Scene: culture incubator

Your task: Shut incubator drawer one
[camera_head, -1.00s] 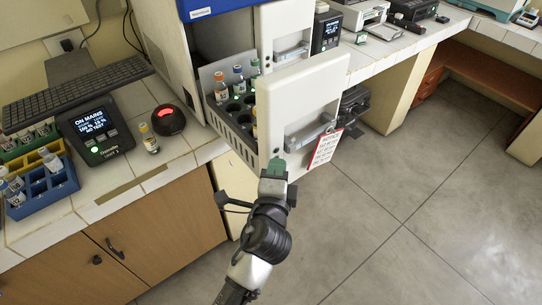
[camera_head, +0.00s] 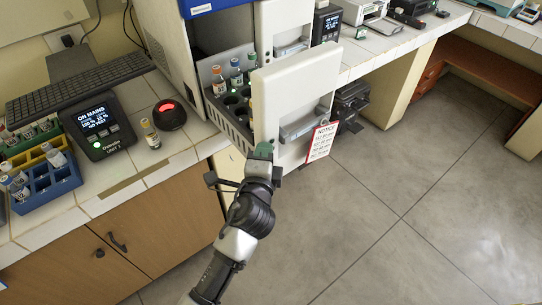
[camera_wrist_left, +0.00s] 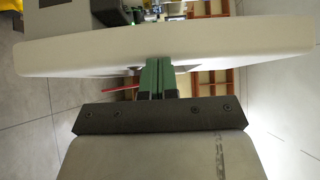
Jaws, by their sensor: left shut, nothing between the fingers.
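Incubator drawer one has a white front panel (camera_head: 291,105) and stands pulled out of the incubator (camera_head: 172,50). Its grey rack (camera_head: 230,124) behind the panel holds several vials. My right gripper is out of view.
A lit control unit (camera_head: 97,127), a black device with a red light (camera_head: 169,114), a loose vial (camera_head: 150,134) and a blue rack (camera_head: 50,182) stand on the tiled counter to the left. The floor to the right is clear.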

